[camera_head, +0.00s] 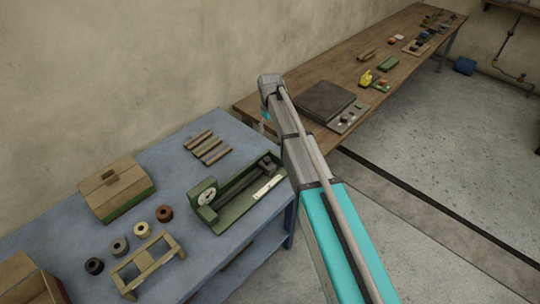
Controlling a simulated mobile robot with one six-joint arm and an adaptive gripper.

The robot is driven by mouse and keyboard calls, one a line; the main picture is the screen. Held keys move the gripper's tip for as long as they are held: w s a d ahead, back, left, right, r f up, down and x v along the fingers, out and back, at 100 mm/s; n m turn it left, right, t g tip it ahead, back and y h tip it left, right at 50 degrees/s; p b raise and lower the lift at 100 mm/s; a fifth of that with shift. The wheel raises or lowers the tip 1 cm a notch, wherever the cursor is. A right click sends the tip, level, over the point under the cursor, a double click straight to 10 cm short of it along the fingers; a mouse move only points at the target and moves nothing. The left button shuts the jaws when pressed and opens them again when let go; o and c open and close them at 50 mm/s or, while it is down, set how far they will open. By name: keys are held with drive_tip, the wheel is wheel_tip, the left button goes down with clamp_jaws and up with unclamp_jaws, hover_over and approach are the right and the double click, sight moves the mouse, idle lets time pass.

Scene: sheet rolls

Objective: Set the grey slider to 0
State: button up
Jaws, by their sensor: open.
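A green bench device (236,212) stands on the blue table, with a round white dial (206,196) at its left end. A dark rail runs along its trough. A grey block (267,164), which looks like the grey slider, sits at the right end of the rail, away from the dial. A pale scale plate (268,187) is on the device's front side; its marks are too small to read. My gripper (260,127) shows small beyond the device, above the table's back right corner. It is open, apart from the slider, and I see nothing in it.
The blue table (195,262) also holds a lidded box (117,188), several spools (142,230), a yellowish stand (150,265) and brown bars (207,147). A wooden bench (330,75) with a dark plate (325,102) stands behind. My arm crosses right of the device.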

sight(267, 159)
drive_tip(key=shift+s+a+f+b, duration=0.3)
drive_tip(key=shift+s+f+b, duration=0.05)
drive_tip(key=shift+f+b, duration=0.2)
drive_tip(key=shift+s+a+f+b, duration=0.3)
drive_tip(key=shift+s+f+b, duration=0.05)
drive_tip(key=shift+f+b, duration=0.15)
drive_tip(key=shift+f, duration=0.2)
wheel_tip(267, 159, down, 13)
drive_tip(key=b, duration=1.3)
drive_tip(key=shift+f+b, duration=0.2)
drive_tip(key=shift+b, duration=0.15)
